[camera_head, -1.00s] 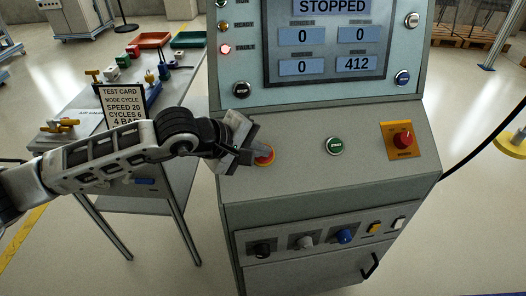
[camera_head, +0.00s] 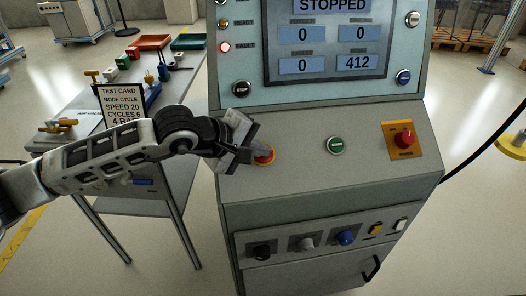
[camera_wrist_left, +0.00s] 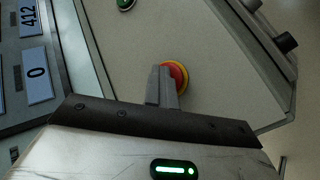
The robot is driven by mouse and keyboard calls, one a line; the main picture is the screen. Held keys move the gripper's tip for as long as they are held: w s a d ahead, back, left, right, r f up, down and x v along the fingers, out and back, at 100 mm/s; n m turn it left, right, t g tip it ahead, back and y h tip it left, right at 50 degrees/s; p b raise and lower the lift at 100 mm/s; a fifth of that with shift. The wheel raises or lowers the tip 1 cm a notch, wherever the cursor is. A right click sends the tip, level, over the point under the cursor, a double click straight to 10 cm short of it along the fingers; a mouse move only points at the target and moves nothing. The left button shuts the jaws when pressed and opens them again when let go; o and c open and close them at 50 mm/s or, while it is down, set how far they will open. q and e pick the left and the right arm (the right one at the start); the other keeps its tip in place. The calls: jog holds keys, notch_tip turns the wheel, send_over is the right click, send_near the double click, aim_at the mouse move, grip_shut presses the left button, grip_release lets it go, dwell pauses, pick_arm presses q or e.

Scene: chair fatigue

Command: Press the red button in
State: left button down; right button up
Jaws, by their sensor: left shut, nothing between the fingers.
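A red button with a yellow ring (camera_head: 265,156) sits at the left of the sloped console panel, and it also shows in the left wrist view (camera_wrist_left: 177,76). My left gripper (camera_head: 258,153) is shut and empty, with its fingertips at this button and partly covering it. In the left wrist view its shut fingers (camera_wrist_left: 162,86) overlap the button's edge; I cannot tell whether they touch it. A second red button (camera_head: 404,139) stands on a yellow plate at the right of the panel. My right gripper is not in view.
A green button (camera_head: 335,145) lies between the two red ones. The upright screen (camera_head: 330,40) reads STOPPED, and a red FAULT lamp (camera_head: 225,47) is lit. Knobs line the front face below. A side table (camera_head: 75,130) with a test card (camera_head: 122,104) stands at the left.

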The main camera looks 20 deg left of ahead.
pick_arm(q)
jog(key=shift+a+f, duration=0.2)
jog(key=shift+f, duration=0.15)
jog(key=shift+b, duration=0.35)
jog(key=shift+s+r, duration=0.1)
jog(key=shift+s+d+r+p, duration=0.15)
jog(key=shift+s+r+p, duration=0.15)
jog(key=shift+r, duration=0.35)
jog(key=shift+s+d+r+p, duration=0.15)
jog(key=shift+s+d+r, duration=0.15)
jog(key=shift+r, duration=0.4)
jog(key=shift+s+d+r+p, duration=0.15)
jog(key=shift+s+r, duration=0.3)
jog(key=shift+r, duration=0.25)
jog(key=shift+s+d+r+p, duration=0.1)
jog(key=shift+s+d+r, duration=0.2)
jog(key=shift+r, duration=0.4)
